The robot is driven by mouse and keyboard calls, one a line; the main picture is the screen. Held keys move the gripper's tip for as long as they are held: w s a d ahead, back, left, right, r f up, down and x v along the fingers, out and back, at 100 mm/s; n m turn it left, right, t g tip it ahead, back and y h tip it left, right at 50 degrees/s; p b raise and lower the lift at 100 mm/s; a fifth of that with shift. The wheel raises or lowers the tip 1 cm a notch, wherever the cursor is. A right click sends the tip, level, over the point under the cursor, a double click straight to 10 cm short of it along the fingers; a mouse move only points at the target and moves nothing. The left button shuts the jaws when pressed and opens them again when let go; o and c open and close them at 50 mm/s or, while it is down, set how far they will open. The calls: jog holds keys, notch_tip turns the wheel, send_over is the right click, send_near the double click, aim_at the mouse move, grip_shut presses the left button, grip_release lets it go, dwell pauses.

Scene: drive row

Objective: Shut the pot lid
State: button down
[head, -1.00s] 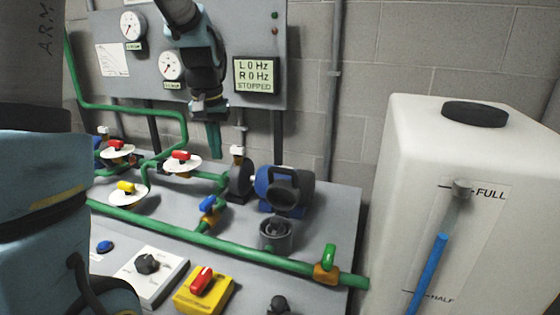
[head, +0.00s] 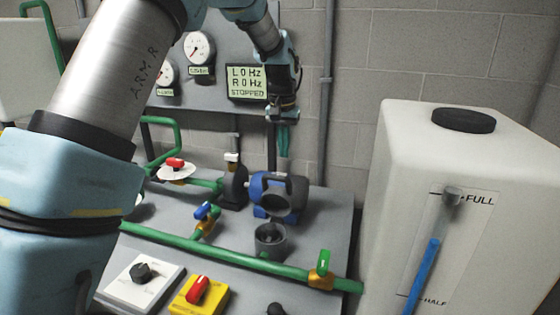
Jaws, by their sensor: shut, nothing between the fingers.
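The pot (head: 270,240) is a dark grey open cup on the bench, in front of the blue pump (head: 256,186). A grey round piece with a dark middle, which looks like the pot lid (head: 277,205), stands tipped up behind the pot, facing me. The pot's mouth is uncovered. My gripper (head: 283,142) points down with its teal fingers shut and empty. In the picture it is above the pump and lid, in front of the wall panel, apart from both. Its exact depth is hard to tell.
A green pipe (head: 220,247) crosses the bench in front of the pot, with a blue-handled valve (head: 206,211) and a green-handled valve (head: 322,264). A yellow switch box (head: 198,296) is nearer. A large white tank (head: 400,190) stands at right. The display (head: 246,82) reads STOPPED.

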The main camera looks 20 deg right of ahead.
jog(key=shift+s+a+f+p, duration=0.4)
jog(key=shift+s+a+f, duration=0.25)
jog(key=shift+f, duration=0.2)
jog(key=shift+s+a+f+p, duration=0.35)
jog(key=shift+s+a+f, duration=0.25)
jog(key=shift+f, duration=0.2)
jog(key=shift+f+b, duration=0.1)
jog(key=shift+b, duration=0.2)
